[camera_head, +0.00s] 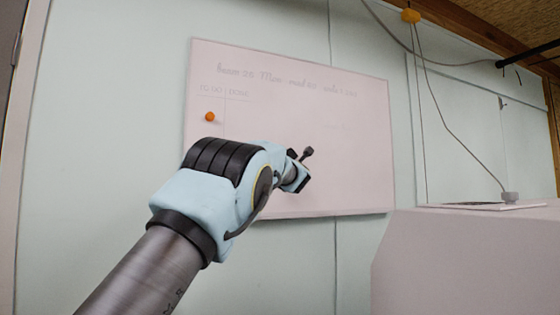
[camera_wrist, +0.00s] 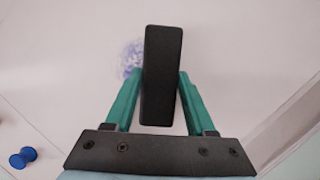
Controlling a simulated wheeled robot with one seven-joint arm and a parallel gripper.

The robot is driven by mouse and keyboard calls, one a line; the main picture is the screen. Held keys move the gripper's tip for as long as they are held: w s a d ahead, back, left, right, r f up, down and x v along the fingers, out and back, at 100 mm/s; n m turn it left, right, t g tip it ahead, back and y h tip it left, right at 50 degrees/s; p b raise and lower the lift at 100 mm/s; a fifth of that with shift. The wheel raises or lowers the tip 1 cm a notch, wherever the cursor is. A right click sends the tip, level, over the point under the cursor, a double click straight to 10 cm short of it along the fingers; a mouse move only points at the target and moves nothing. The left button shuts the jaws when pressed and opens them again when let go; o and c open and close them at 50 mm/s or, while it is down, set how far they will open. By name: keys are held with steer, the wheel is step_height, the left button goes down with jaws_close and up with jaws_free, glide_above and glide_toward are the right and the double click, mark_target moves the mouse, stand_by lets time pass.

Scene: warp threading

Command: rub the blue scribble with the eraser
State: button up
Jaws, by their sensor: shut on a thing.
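My gripper (camera_wrist: 160,78) is shut on a black eraser (camera_wrist: 161,70), with one green finger on each long side. The blue scribble (camera_wrist: 131,57) is a faint, smudged patch on the whiteboard (camera_wrist: 225,45), just left of the eraser's upper part in the wrist view. The eraser may cover some of it. I cannot tell whether the eraser touches the board. In the head view my gripper (camera_head: 297,178) is in front of the lower middle of the whiteboard (camera_head: 360,165). The scribble is not visible there.
An orange round piece (camera_head: 210,117) is on the board's left side, under faint grey writing (camera_head: 285,77). A blue knob (camera_wrist: 22,157) shows at lower left in the wrist view. A pale box-like block (camera_head: 470,255) stands at right.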

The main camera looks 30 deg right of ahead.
mark_target(292, 153)
steer(key=shift+a+r+b, duration=0.95)
steer(key=shift+a+r, duration=0.95)
steer(key=shift+a, duration=0.3)
steer(key=d+p, duration=0.6)
steer(key=shift+d, duration=0.1)
steer(key=shift+s+d+f+p, duration=0.1)
steer(key=shift+d+p, duration=0.4)
steer(key=shift+d, duration=0.3)
stand_by(0.4)
